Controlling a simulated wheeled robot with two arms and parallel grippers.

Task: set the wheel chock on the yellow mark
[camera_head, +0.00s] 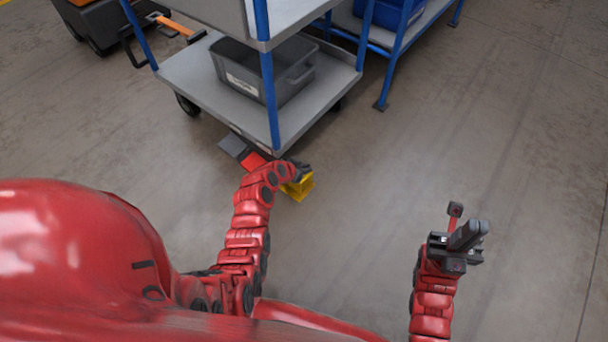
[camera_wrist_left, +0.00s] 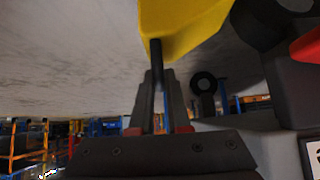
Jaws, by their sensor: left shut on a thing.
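The yellow wheel chock (camera_head: 304,187) is at my left gripper (camera_head: 300,170), near the front corner of the trolley. The left wrist view shows the chock (camera_wrist_left: 182,22) as a yellow block with a dark rod. The fingers of my left gripper (camera_wrist_left: 157,100) are shut on this rod. In the head view the arm's end hides part of the chock, and I cannot tell whether it touches the floor. My right gripper (camera_head: 465,238) is out over bare floor at the right, and its finger gap cannot be made out. No yellow floor mark is clearly visible near the chock.
A blue-and-grey trolley (camera_head: 190,75) with a grey bin (camera_head: 268,68) stands just beyond my left gripper. A second blue-framed rack (camera_head: 383,85) stands behind. The floor at the right is clear.

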